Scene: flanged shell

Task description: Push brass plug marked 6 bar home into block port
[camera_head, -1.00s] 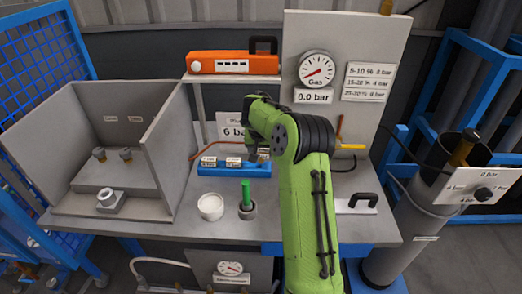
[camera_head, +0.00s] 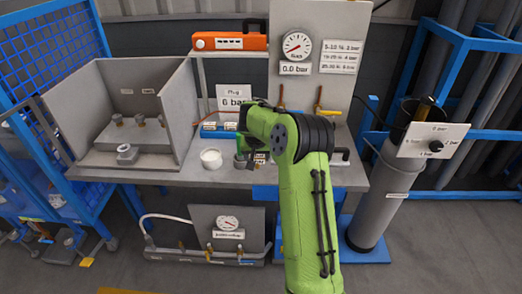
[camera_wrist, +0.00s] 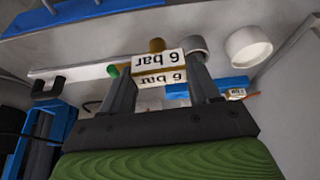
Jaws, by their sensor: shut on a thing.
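My gripper (camera_wrist: 162,76) is shut on the brass plug (camera_wrist: 156,45), whose white tags reading 6 bar appear upside down between the fingers in the wrist view. The plug's lower part is hidden behind the tags. In the head view, my gripper (camera_head: 259,158) is low over the bench, right of a grey cup (camera_head: 241,164), mostly hidden by my arm. A small grey block with a round port (camera_head: 127,153) sits on the floor of the grey booth at left, well away from my gripper. I cannot tell whether this is the task's block.
A white cup (camera_head: 211,159) stands left of the grey cup. A blue rack (camera_head: 218,130) with tags lies behind them. Several brass fittings (camera_head: 139,120) stand on the booth's ledge. Booth walls (camera_head: 172,105) rise between the bench and the block. A gauge panel (camera_head: 345,60) stands behind.

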